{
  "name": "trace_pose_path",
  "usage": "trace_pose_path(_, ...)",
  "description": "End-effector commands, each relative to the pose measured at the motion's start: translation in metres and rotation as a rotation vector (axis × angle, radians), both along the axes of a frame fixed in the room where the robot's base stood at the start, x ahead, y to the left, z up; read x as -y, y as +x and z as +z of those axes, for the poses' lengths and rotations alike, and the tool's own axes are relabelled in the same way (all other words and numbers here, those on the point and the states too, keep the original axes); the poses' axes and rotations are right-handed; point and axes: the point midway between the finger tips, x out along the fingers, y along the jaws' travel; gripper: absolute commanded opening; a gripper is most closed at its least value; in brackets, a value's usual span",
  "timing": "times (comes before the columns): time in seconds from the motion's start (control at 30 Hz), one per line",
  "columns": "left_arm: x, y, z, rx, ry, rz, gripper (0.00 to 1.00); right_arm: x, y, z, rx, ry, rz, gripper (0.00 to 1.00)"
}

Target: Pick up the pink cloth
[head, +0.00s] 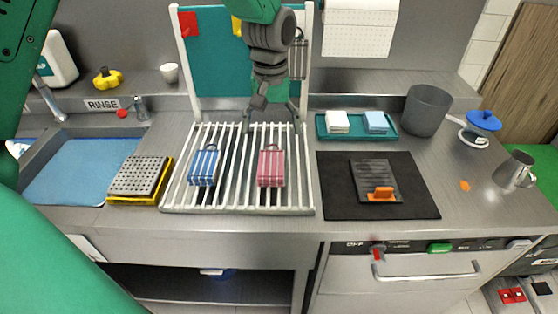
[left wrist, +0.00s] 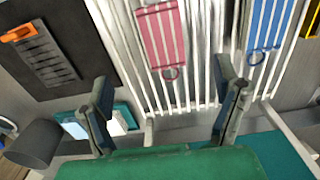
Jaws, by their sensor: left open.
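The pink striped cloth (head: 271,167) hangs folded on the right part of the white slatted rack (head: 228,210). It has a small dark loop at its far end. My left gripper (head: 272,122) hangs above the far edge of the rack, beyond the cloth and apart from it. Its two fingers are spread with nothing between them. In the left wrist view the pink cloth (left wrist: 161,36) lies ahead of the open fingers (left wrist: 163,76), with its loop towards them. My right gripper is not in view.
A blue striped cloth (head: 203,167) lies on the rack left of the pink one. A black mat (head: 330,200) with a grater is on the right. A teal tray (head: 358,133) with sponges and a grey bin (head: 427,110) stand behind. A sink (head: 75,172) is at left.

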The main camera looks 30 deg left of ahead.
Motion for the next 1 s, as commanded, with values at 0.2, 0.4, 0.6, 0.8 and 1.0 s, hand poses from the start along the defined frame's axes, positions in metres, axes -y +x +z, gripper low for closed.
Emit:
trace_pose_path(0.2, -0.001, 0.004, -0.049, -0.010, -0.001, 0.001, 0.83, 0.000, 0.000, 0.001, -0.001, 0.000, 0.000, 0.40)
trace_pose_path(0.4, 0.000, 0.004, -0.067, -0.004, 0.000, 0.000, 0.83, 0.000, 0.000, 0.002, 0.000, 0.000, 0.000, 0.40)
trace_pose_path(0.6, -0.001, 0.005, -0.087, -0.006, 0.001, -0.001, 0.83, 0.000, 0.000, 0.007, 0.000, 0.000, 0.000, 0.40)
trace_pose_path(0.8, -0.003, 0.008, -0.115, -0.007, -0.001, 0.000, 0.83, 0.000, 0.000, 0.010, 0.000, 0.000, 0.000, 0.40)
trace_pose_path(1.0, -0.003, 0.007, -0.120, -0.002, 0.000, 0.000, 0.83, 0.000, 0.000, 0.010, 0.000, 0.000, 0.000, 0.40)
